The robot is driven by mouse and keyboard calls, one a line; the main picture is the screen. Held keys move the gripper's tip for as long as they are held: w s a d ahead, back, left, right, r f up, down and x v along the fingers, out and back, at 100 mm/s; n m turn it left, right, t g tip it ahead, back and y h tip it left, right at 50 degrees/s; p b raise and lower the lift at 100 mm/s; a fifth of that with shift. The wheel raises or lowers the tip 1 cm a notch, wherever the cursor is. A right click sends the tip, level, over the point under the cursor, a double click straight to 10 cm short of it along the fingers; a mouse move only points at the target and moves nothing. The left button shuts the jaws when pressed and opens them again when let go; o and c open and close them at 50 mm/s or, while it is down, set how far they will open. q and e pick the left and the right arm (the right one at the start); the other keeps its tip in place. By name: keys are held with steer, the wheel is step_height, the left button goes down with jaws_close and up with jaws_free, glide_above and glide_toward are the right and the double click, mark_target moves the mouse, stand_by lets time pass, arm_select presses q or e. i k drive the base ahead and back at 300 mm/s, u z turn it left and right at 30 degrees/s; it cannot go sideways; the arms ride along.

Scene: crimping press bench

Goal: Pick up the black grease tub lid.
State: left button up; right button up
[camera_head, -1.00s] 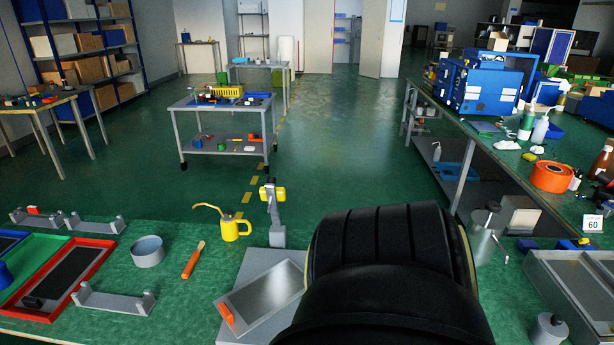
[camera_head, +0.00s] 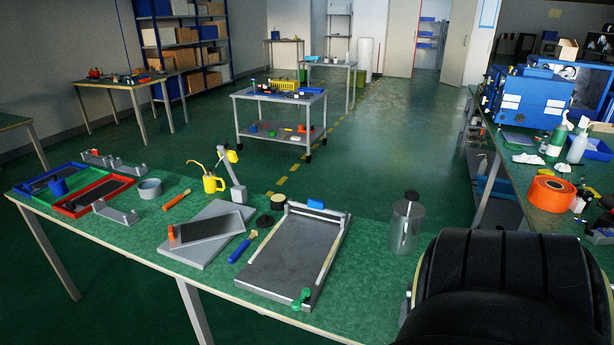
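A small flat black disc (camera_head: 264,221), which looks like the grease tub lid, lies on the green bench top (camera_head: 130,238). It is between the grey tray with an orange end (camera_head: 212,229) and the grey board with a metal frame (camera_head: 292,256). A small round tub (camera_head: 278,202) stands just behind it, near the board's back left corner. A blue-handled tool (camera_head: 241,249) lies just in front of the disc. Neither of my grippers shows in this view, and nothing touches the disc.
A clear canister with a dark top (camera_head: 406,226) stands right of the board. A yellow oil can (camera_head: 212,184) and a grey lamp-like stand (camera_head: 237,185) are behind the tray. A large dark rounded shape fills the lower right, hiding that area. The bench's front left is clear.

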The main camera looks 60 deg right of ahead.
mark_target(265, 221)
steer(key=k, duration=0.4)
steer(key=z, duration=0.8)
